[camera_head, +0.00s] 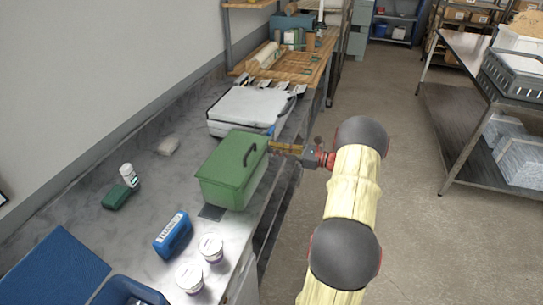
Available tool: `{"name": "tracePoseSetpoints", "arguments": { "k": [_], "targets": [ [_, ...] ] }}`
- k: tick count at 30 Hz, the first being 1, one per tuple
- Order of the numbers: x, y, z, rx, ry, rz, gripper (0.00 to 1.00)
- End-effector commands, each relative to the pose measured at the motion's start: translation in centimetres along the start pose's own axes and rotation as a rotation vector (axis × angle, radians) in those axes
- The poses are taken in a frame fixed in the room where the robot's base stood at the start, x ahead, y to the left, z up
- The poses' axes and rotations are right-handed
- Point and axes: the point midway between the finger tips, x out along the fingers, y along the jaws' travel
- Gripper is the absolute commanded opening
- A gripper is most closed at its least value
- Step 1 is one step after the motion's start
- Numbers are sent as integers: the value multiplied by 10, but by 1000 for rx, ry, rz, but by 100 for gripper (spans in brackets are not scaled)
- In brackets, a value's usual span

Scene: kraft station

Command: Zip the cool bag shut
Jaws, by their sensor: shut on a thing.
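The cool bag (245,103) is a pale grey, flat-topped bag with a darker edge, lying on the counter behind a green box. Its near side is partly hidden by the green box, and I cannot tell how far its zip is closed. My gripper (274,147) reaches in from the right, at the near right corner of the bag and close beside the green box's upper right edge. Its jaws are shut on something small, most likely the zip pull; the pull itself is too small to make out.
The green box (233,170) with a dark handle stands just left of my gripper. A wooden rack (290,66) lies beyond the bag.

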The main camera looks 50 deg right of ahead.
Motion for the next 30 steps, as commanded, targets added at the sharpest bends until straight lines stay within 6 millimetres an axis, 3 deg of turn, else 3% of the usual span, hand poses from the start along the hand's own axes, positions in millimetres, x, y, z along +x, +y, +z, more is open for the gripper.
{"name": "tracePoseSetpoints", "arguments": {
  "k": [15, 16, 25, 30],
  "targets": [
    [0, -9, 0, 1, 1, -1, 0],
    [0, -9, 0, 1, 1, -1, 14],
    [0, -9, 0, 0, 0, 0, 31],
    [0, -9, 0, 0, 0, 0, 32]
  ]
}}
